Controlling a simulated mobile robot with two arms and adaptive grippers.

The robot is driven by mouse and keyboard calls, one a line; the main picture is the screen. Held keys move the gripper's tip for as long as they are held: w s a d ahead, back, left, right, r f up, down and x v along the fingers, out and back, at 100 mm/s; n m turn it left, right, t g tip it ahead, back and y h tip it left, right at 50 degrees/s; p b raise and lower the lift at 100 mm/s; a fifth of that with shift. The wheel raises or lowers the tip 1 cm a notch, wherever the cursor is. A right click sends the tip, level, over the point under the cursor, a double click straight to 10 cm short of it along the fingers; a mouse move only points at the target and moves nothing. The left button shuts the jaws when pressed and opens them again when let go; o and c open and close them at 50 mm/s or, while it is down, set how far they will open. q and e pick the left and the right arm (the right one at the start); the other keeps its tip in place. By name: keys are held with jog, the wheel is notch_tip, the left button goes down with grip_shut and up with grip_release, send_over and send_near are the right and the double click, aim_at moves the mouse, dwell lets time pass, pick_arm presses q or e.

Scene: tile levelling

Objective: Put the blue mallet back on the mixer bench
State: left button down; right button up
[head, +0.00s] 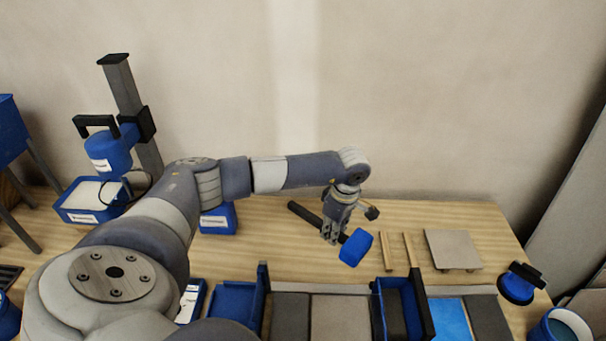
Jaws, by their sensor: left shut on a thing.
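The blue mallet (356,248) has a blue head and a dark handle that points to the upper left. My left gripper (333,230) points down and is shut on the mallet's handle, close behind the head. The mallet lies over the middle of the light wooden mixer bench (270,263); I cannot tell whether it touches the top. My right gripper is not in view.
A blue mixer on a stand (110,150) and a white-filled blue tub (92,200) are at the left. A blue box (218,219) stands behind my arm. Two wooden strips (412,251), a grey tile (453,249) and a suction cup (516,285) are at the right. Blue trays (236,302) line the front.

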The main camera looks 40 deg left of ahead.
aim_at(301, 252)
pick_arm(q)
jog(key=a+f+n, duration=0.2)
jog(key=a, duration=0.1)
jog(key=s+a+f+n+b, duration=0.1)
jog(key=a+f+n, duration=0.1)
jog(key=a+f, duration=0.1)
jog(key=a+f+n+h, duration=0.1)
jog(key=a+f+n, duration=0.2)
jog(key=a, duration=0.1)
jog(key=shift+s+f, duration=0.15)
jog(key=shift+s, duration=0.05)
notch_tip(301, 252, down, 4)
jog(key=b, duration=0.3)
jog(key=shift+r, duration=0.2)
jog(key=shift+f+b, duration=0.55)
jog(key=shift+f, duration=0.15)
jog(key=shift+f, duration=0.3)
jog(key=shift+f+b, duration=0.3)
jog(key=shift+b, duration=0.15)
jog(key=c, duration=1.4)
grip_release()
